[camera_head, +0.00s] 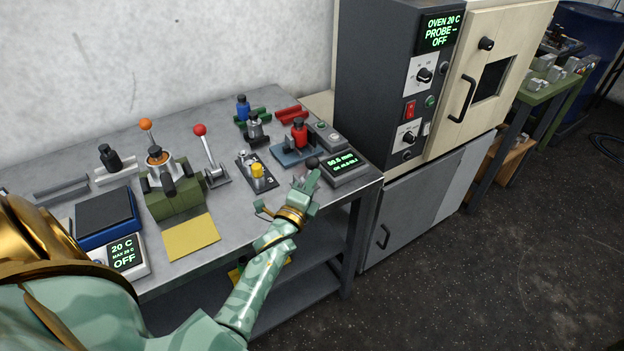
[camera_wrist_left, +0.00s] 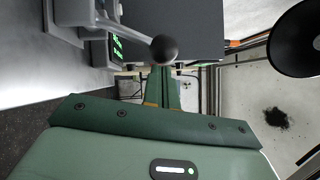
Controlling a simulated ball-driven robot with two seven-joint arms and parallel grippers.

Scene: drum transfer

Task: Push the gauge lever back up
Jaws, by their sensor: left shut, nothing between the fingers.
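The gauge (camera_head: 343,165) stands at the right front end of the grey bench, with a green lit readout in mm. Its lever ends in a black ball knob (camera_head: 312,162). In the left wrist view the ball knob (camera_wrist_left: 164,48) is close up, on a grey rod (camera_wrist_left: 125,30) running to the upper left. My left gripper (camera_head: 314,176) is shut and empty, its tips right by the knob. In the left wrist view the shut fingers (camera_wrist_left: 162,85) appear just below the knob; I cannot tell whether they touch it. My right gripper is not in view.
A red bottle (camera_head: 299,131) on a blue-grey stand is behind the gauge. A yellow-topped fixture (camera_head: 257,171) is left of my gripper. A red-knobbed lever (camera_head: 200,130) and green press (camera_head: 172,200) stand farther left. The oven (camera_head: 385,80) rises right of the bench.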

